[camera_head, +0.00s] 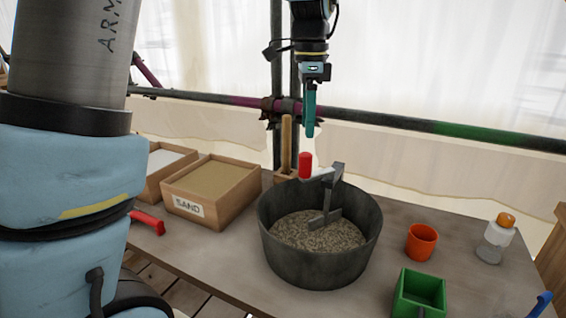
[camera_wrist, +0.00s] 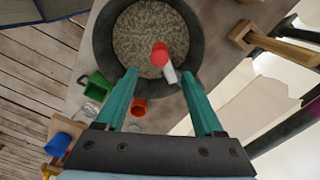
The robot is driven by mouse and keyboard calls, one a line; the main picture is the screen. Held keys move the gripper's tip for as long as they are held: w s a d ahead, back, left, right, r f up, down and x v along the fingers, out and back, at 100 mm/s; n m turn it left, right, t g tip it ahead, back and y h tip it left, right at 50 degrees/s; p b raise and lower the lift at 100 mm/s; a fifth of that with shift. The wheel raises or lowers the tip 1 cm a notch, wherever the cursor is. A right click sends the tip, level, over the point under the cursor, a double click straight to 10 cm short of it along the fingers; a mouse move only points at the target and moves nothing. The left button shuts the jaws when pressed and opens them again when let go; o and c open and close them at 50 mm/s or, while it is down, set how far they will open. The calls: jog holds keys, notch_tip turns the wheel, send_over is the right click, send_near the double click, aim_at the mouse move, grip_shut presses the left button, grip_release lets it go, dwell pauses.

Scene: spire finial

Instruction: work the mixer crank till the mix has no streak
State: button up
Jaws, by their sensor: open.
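The mixer tub (camera_head: 316,268) is a dark round pan on the table, and it also shows in the wrist view (camera_wrist: 103,40). The mix (camera_head: 310,232) in it is grey-brown and speckled; I cannot tell at this size whether any streak shows. The crank has a red knob (camera_head: 305,165) on a pale arm above a grey bracket (camera_head: 336,185) with a paddle down in the mix. In the wrist view the red knob (camera_wrist: 160,54) lies beyond and between my fingertips. My gripper (camera_head: 310,131) is open and empty, above the knob and apart from it.
A wooden box of sand (camera_head: 212,185) and a box of white powder (camera_head: 165,160) stand left of the tub. A red-handled tool (camera_head: 148,222) lies at the left edge. An orange cup (camera_head: 421,242), green box (camera_head: 419,295) and clear bottle (camera_head: 496,239) stand right. A scaffold pipe (camera_head: 400,121) runs behind.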

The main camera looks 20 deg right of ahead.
aim_at(306, 153)
notch_tip(306, 153, down, 10)
jog(key=shift+f+p, duration=0.2)
jog(key=shift+p, duration=0.35)
grip_shut()
dwell(0.4)
dwell(0.9)
